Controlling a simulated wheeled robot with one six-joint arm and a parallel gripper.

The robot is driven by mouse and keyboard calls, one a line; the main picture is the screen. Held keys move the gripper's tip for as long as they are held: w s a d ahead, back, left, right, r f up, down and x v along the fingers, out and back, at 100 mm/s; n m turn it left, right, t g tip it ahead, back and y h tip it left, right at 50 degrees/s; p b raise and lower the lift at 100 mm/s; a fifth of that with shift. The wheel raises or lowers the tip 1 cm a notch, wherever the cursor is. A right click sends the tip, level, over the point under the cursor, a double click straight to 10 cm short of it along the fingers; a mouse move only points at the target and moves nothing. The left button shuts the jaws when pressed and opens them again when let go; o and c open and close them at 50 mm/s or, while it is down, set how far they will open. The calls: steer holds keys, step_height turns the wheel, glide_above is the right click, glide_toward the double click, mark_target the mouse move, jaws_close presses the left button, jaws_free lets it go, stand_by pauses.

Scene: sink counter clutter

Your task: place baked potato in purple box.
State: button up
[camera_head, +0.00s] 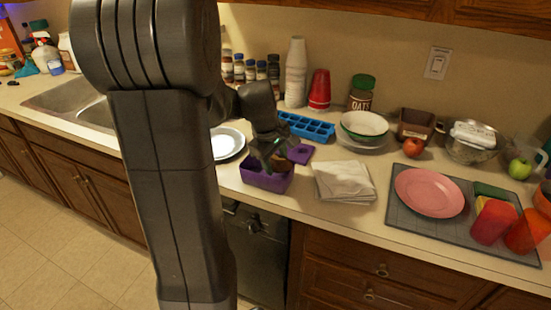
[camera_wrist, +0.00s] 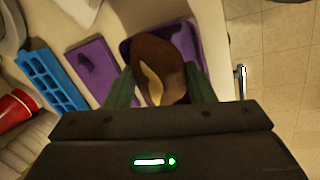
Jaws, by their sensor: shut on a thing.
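The baked potato (camera_wrist: 160,68) is brown with a pale split along its top. My gripper (camera_wrist: 162,88) is shut on it, one green finger on each side, in the wrist view. The purple box (camera_wrist: 126,47) lies beneath the potato in that view, its rim showing around it. In the head view the purple box (camera_head: 262,182) stands near the counter's front edge, and my gripper (camera_head: 277,160) is at its opening. The potato is mostly hidden there by the gripper and box. I cannot tell whether the potato touches the box floor.
A purple lid (camera_head: 300,153) lies just behind the box, with a blue ice tray (camera_head: 306,127) farther back. A folded white cloth (camera_head: 344,181) is to the right, and a white plate (camera_head: 227,143) to the left. A pink plate (camera_head: 429,192) rests on a grey mat (camera_head: 399,212).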

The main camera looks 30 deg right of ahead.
steer(key=o, duration=0.8)
steer(key=shift+r, duration=0.3)
steer(key=p+v, duration=0.1)
steer(key=v, duration=1.1)
steer(key=shift+r, duration=0.3)
